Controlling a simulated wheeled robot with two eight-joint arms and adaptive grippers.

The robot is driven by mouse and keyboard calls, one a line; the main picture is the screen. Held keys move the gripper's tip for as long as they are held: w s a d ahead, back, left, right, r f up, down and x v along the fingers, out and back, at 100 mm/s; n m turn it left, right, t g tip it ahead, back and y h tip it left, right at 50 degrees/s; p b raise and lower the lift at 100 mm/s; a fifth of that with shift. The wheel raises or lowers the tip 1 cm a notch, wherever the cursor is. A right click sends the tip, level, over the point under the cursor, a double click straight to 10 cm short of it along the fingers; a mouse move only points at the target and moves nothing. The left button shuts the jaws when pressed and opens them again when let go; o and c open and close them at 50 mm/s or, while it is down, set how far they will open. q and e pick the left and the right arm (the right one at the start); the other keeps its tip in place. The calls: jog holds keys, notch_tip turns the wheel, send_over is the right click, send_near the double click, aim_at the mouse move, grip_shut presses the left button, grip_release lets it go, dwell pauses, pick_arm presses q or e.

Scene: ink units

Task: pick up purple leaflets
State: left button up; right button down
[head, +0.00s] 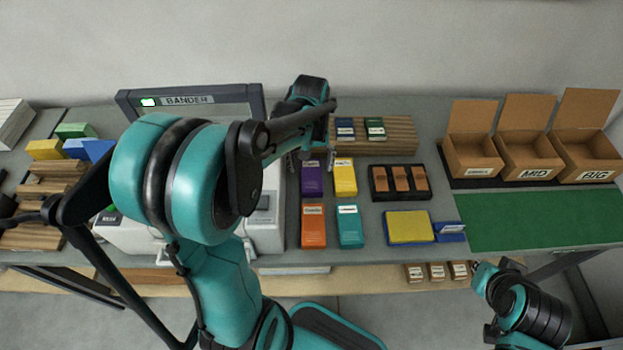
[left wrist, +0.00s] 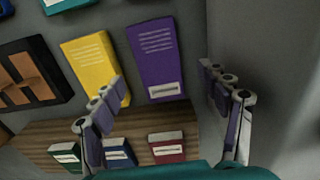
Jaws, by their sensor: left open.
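The purple leaflets (head: 312,180) lie as a flat stack on the grey bench, left of the yellow stack and behind the orange one. They also show in the left wrist view (left wrist: 155,58), with a white label at one end. My left gripper (head: 307,158) is above the bench by the labelled end of the purple stack, partly covered by my own arm. In the left wrist view its two fingers (left wrist: 168,108) are spread wide, with nothing between the tips. My right gripper (head: 484,274) is at the bench's front edge on the right; its fingers are too unclear to read.
Yellow (head: 345,178), orange (head: 313,226) and teal (head: 350,227) stacks lie close by. A wooden rack (head: 400,140) stands behind, a black tray (head: 400,196) to the right. The bander (head: 265,235) stands left. Open cardboard boxes (head: 530,155) and a green mat (head: 540,222) are farther right.

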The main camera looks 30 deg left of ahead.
aim_at(312, 175)
pick_arm(q)
notch_tip(312, 175, down, 5)
jog(key=b, duration=0.2)
jog(key=shift+w+f+b, duration=0.15)
jog(key=shift+b, duration=0.2)
jog(key=c, duration=1.3)
jog(key=shift+r, duration=0.2)
jog(key=shift+c, duration=0.2)
